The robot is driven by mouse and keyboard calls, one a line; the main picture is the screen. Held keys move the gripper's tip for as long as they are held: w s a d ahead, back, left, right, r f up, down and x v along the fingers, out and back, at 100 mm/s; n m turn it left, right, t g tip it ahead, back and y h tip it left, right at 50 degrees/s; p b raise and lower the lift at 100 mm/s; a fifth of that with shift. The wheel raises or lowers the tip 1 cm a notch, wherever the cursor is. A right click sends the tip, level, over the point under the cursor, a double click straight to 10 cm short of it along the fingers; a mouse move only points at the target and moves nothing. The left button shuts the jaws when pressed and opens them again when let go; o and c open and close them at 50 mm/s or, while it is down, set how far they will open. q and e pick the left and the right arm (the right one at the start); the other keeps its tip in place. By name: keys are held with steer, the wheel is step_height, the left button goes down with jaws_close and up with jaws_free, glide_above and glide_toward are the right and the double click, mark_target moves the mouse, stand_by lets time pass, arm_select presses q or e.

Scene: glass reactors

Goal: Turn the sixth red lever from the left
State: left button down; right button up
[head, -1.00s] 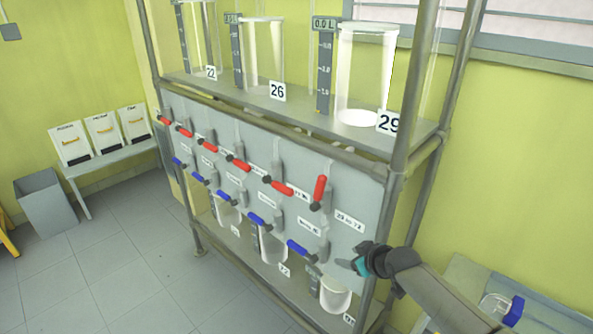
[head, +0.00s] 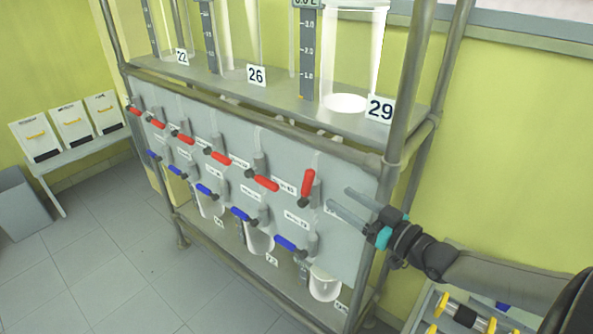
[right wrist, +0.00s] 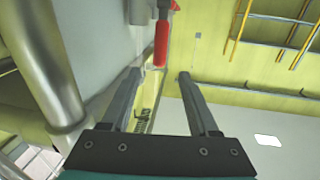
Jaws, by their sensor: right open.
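A row of red levers runs along the grey panel (head: 345,230) in the head view. The sixth from the left (head: 307,187) is at the right end and stands nearly upright; the fifth (head: 262,182) lies nearly flat. My right gripper (head: 340,198) is open and empty, to the right of the sixth lever, fingers pointing at it. In the right wrist view a red lever (right wrist: 160,43) shows ahead of the gap between the two fingertips (right wrist: 159,74), not between the fingers. My left gripper is not in view.
Blue levers (head: 288,243) sit in a lower row on the panel. A metal post (head: 408,90) rises at the rack's right end, close to my right arm. Glass vessels (head: 352,60) stand on the shelf above. Floor (head: 120,265) at the left is clear.

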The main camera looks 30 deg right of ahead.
mark_target(306, 189)
steer(key=b+x, duration=0.2)
steer(key=x, duration=1.2)
steer(key=shift+w, duration=0.25)
jaws_close()
stand_by(0.5)
stand_by(1.0)
